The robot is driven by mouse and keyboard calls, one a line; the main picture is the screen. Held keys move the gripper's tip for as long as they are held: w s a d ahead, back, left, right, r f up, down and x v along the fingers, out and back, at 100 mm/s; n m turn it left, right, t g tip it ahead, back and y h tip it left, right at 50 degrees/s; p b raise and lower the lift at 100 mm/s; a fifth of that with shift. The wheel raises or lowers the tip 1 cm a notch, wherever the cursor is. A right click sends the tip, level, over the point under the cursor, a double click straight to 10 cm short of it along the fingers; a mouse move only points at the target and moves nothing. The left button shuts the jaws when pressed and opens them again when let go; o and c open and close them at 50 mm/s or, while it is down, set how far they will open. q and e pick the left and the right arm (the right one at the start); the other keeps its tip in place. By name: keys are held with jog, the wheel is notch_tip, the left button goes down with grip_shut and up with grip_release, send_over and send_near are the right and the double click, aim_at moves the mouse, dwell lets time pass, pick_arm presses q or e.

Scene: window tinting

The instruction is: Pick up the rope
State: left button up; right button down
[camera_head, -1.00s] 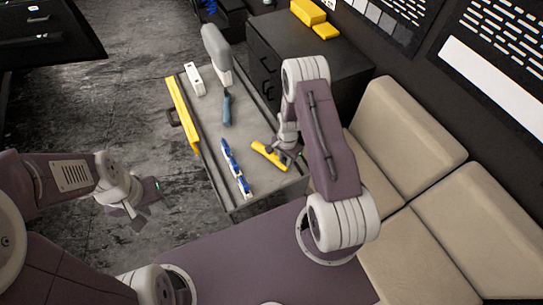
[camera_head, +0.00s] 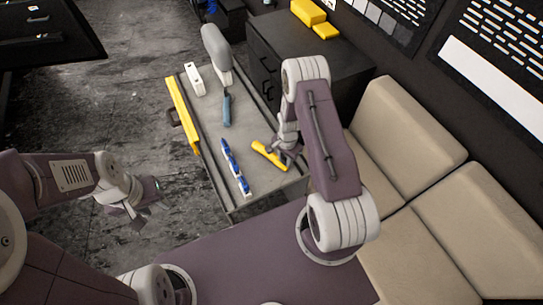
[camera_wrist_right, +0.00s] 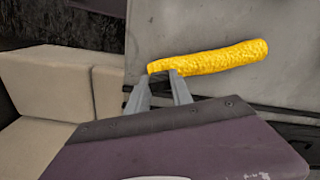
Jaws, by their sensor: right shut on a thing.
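The rope appears to be the thick yellow, rough-textured roll (camera_head: 268,155) near the front right edge of the grey cart top. It also shows in the right wrist view (camera_wrist_right: 215,58), lying across the picture over the grey surface. My right gripper (camera_wrist_right: 161,77) is shut on the rope near its left end in that view. In the head view my right gripper (camera_head: 284,153) is partly hidden by its own arm. I cannot tell whether the rope is clear of the cart top. My left gripper (camera_head: 143,213) is open and empty over the floor, left of the cart.
The grey cart (camera_head: 203,130) also holds a long yellow tool (camera_head: 182,115), a white block (camera_head: 194,79), a scraper-like tool with a blue handle (camera_head: 227,109) and a blue and white strip (camera_head: 235,168). A black cabinet (camera_head: 300,60) stands behind; beige seats (camera_head: 410,140) are at right.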

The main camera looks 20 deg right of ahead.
jog(key=shift+r, duration=0.1)
dwell(0.4)
jog(key=shift+w+r, duration=0.1)
jog(key=shift+r, duration=0.15)
notch_tip(320, 180, up, 9)
jog(key=b, duration=0.2)
jog(key=shift+r+b, duration=0.2)
jog(key=shift+b, duration=0.1)
